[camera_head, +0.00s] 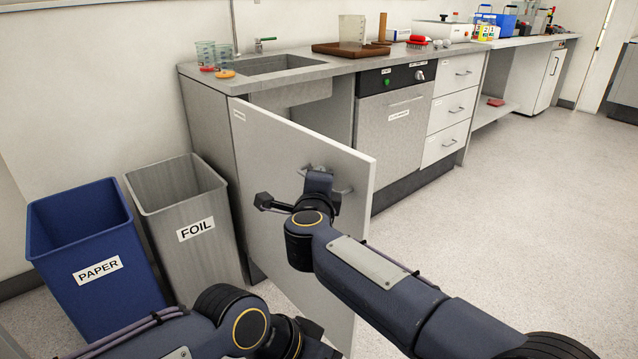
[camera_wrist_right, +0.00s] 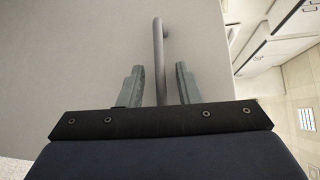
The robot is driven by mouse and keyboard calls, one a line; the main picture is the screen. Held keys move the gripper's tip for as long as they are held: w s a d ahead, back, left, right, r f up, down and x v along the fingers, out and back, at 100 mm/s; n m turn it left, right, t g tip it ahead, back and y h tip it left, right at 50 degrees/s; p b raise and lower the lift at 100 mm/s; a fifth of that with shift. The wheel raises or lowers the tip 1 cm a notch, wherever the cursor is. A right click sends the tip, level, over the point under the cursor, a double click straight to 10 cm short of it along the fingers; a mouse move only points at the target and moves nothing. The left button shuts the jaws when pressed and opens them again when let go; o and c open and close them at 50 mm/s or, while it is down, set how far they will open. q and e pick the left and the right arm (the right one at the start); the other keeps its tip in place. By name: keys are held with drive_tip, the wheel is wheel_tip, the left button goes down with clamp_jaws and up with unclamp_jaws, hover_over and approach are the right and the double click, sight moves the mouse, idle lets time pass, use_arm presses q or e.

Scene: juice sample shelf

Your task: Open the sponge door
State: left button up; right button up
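The sponge door (camera_head: 262,150), a pale grey cabinet door under the sink, stands swung wide open into the room. Its bar handle (camera_head: 347,190) is partly hidden behind my right gripper (camera_head: 316,172) in the head view. In the right wrist view, the handle (camera_wrist_right: 158,50) runs between the two fingers of my right gripper (camera_wrist_right: 160,75). The fingers are spread, with a gap visible on each side of the bar. My left arm's wrist lies low in the head view, in front of the door's lower part; its fingers do not show.
A blue PAPER bin (camera_head: 90,245) and a grey FOIL bin (camera_head: 185,215) stand left of the door. A dishwasher-like panel (camera_head: 393,130) and drawers (camera_head: 452,108) lie right of the open cabinet. The floor (camera_head: 480,230) to the right is clear.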

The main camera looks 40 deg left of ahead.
drive_tip(key=v, duration=0.7)
drive_tip(key=shift+s+d+p, duration=0.25)
drive_tip(key=shift+s+p, duration=0.05)
drive_tip(key=shift+p, duration=0.05)
idle(0.4)
